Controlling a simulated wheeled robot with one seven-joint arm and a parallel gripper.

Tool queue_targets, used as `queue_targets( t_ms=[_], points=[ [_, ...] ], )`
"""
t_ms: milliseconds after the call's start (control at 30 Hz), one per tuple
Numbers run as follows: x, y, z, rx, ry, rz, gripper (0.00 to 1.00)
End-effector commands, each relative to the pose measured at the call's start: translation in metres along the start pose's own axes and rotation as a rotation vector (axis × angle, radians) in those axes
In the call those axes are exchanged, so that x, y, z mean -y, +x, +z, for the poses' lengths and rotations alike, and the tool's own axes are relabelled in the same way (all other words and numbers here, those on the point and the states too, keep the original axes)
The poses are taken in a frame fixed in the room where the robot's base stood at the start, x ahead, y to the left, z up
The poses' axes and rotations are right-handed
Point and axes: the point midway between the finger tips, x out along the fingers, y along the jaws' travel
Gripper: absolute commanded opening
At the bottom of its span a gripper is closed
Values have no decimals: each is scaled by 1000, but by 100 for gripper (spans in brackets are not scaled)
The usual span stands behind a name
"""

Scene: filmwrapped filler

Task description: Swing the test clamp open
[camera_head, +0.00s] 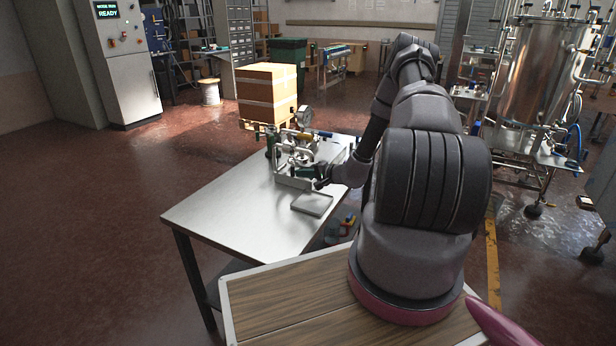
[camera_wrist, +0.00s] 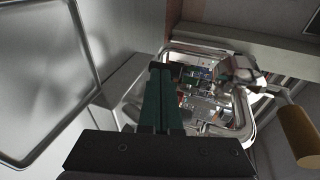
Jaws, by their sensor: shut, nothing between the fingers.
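A metal test fixture (camera_head: 296,160) with bright fittings stands on the steel table; I cannot single out the test clamp with certainty in the head view. In the wrist view a bent, shiny metal frame (camera_wrist: 246,112) stands just beyond and right of my fingers, with a tan cylindrical handle (camera_wrist: 298,130) on a rod at the right. My gripper (camera_wrist: 160,68) has its dark green fingers together and empty, beside the frame's left side; I cannot tell whether they touch it. In the head view my arm reaches to the fixture's right front and hides part of it.
The steel table (camera_head: 235,205) is bare at the front left. A shallow flat tray (camera_head: 312,204) lies just in front of the fixture. A round gauge (camera_head: 304,115) rises at the fixture's back.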

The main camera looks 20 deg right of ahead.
Motion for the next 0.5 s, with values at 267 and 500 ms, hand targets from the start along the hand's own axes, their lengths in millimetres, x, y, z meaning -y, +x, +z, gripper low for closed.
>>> queue_targets(
  t_ms=[267, 500],
  points=[
    [0, 1, 0, 0, 0, 0, 0],
    [2, 8, 9, 6, -2, 1, 0]
  ],
)
